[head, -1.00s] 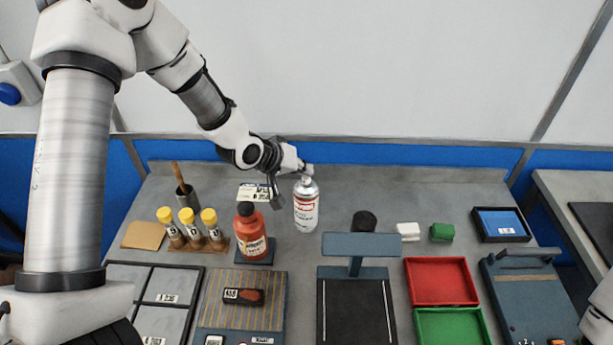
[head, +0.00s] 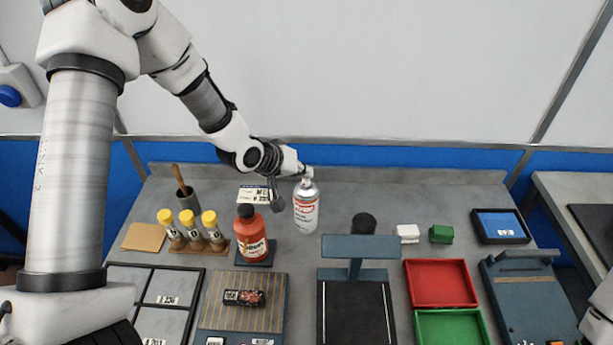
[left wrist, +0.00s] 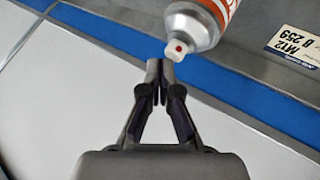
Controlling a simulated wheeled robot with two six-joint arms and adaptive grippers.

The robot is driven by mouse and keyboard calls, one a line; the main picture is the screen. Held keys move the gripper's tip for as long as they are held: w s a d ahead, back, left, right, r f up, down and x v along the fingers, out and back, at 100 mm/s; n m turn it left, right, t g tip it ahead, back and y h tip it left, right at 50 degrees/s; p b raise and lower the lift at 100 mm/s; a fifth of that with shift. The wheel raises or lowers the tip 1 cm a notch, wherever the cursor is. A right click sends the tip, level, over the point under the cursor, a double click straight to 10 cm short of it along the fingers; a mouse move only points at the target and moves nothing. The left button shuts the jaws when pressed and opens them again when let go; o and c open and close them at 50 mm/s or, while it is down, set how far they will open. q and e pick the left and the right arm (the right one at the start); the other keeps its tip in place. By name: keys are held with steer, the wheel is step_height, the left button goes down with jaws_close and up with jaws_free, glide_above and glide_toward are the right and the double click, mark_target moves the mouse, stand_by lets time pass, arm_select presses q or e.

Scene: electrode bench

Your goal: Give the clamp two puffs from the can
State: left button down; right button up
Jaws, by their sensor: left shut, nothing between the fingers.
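My left gripper (head: 308,171) is shut and empty at the top of the can. In the left wrist view, my left gripper's fingertips (left wrist: 161,66) are together just below the nozzle of the can (left wrist: 202,27); I cannot tell whether they touch it. A small dark piece (head: 244,298) with pale and reddish speckles lies on a striped board; I cannot tell for sure whether it is the clamp. My right gripper is not in view.
A red bottle (head: 250,237) and yellow-capped tubes (head: 189,232) stand left of the can. A dark T-shaped stand (head: 360,246) is in front of it. Red (head: 440,284) and green (head: 452,328) trays lie to the right. Bare bench surrounds the can's right side.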

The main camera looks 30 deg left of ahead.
mark_target(304, 181)
arm_select(q)
step_height(304, 181, up, 6)
steer(key=p, duration=0.5)
steer(key=shift+r, duration=0.15)
stand_by(1.6)
step_height(304, 181, down, 6)
steer(key=shift+f+p, duration=0.15)
steer(key=shift+p, duration=0.2)
stand_by(0.7)
stand_by(1.2)
